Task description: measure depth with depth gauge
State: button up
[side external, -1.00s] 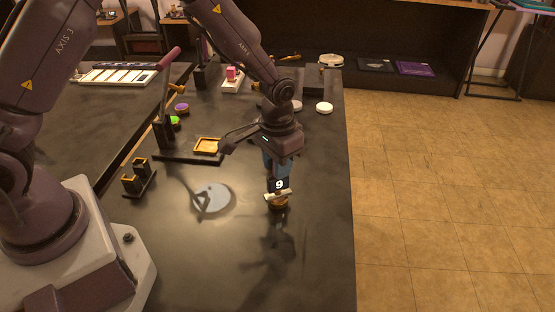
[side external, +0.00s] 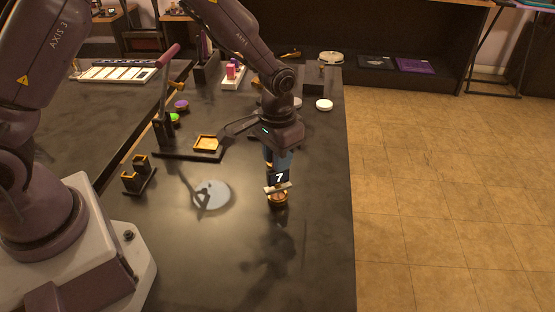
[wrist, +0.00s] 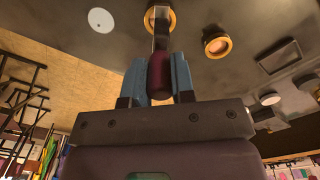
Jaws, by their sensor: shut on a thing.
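My gripper (side external: 277,155) has blue fingers, also seen in the wrist view (wrist: 160,80). It is shut on the depth gauge (side external: 279,178), whose dark red body (wrist: 159,70) shows between the fingers in the wrist view. The gauge is held upright, and its dark display reads 7. Its pale crossbar lies just above or on a small round gold-rimmed cup (side external: 278,200) on the table. The gauge's lower end and any contact with the cup cannot be made out. In the wrist view a gold ring (wrist: 172,20) shows partly behind the gauge's end.
A black lever stand with a gold square tray (side external: 207,144) and a black two-post holder (side external: 138,177) stand to the left. A pale round disc (side external: 210,194) lies left of the gauge. A white disc (side external: 325,105) lies farther back. The table in front is clear.

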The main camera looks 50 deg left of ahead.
jog(key=shift+r, duration=2.25)
